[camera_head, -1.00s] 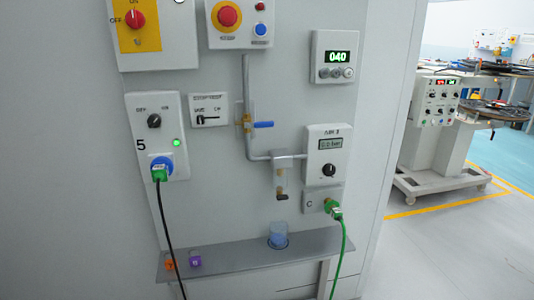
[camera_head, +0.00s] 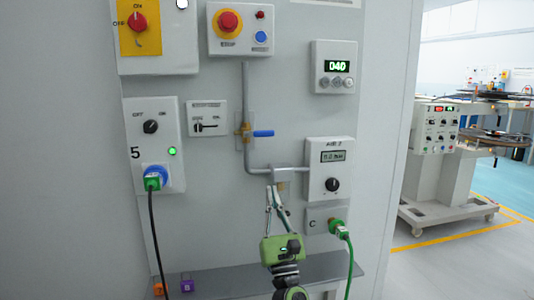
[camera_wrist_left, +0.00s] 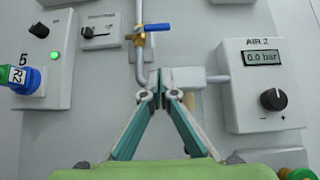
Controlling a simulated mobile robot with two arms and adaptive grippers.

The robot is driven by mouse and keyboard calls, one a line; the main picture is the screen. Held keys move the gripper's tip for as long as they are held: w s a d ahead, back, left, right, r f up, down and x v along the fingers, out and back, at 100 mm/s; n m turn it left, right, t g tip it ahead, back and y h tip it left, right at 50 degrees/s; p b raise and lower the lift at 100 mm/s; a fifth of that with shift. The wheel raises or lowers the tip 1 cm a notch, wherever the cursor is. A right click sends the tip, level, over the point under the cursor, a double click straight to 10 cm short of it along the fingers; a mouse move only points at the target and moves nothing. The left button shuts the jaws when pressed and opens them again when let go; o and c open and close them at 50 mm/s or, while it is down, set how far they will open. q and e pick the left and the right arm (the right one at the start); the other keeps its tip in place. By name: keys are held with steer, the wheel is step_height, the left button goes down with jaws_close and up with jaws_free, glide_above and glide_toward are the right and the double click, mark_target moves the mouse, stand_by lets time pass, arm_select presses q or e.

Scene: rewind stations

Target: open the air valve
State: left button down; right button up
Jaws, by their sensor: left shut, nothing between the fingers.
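The air valve has a blue lever (camera_head: 263,133) on a brass body (camera_head: 242,132), set in a vertical grey pipe (camera_head: 246,88). The lever points right, across the pipe. The valve also shows in the left wrist view, its blue lever (camera_wrist_left: 158,27) above my fingers. My left gripper (camera_head: 273,189) is shut and empty, fingers pointing up, below the lever and apart from it. In the left wrist view its fingertips (camera_wrist_left: 161,74) meet just below the valve. The AIR 2 display (camera_wrist_left: 264,57) reads 0.0 bar. My right gripper is not in view.
The AIR 2 box (camera_head: 328,168) with a black knob stands right of the pipe. A green plug (camera_head: 337,227) with a cable is below it. A blue-and-green plug (camera_head: 156,177) is at left. A grey shelf (camera_head: 222,279) runs below. The wall around the lever's right end is clear.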

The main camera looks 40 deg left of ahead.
mark_target(259, 134)
arm_select(q)
steer(key=s+d+r+p+x, duration=0.1)
steer(key=r+p+x, duration=0.1)
steer(key=x, duration=1)
steer(key=shift+r, duration=0.25)
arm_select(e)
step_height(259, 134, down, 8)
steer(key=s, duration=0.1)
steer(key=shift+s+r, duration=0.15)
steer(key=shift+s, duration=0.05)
arm_select(q)
steer(key=shift+w+d, duration=0.1)
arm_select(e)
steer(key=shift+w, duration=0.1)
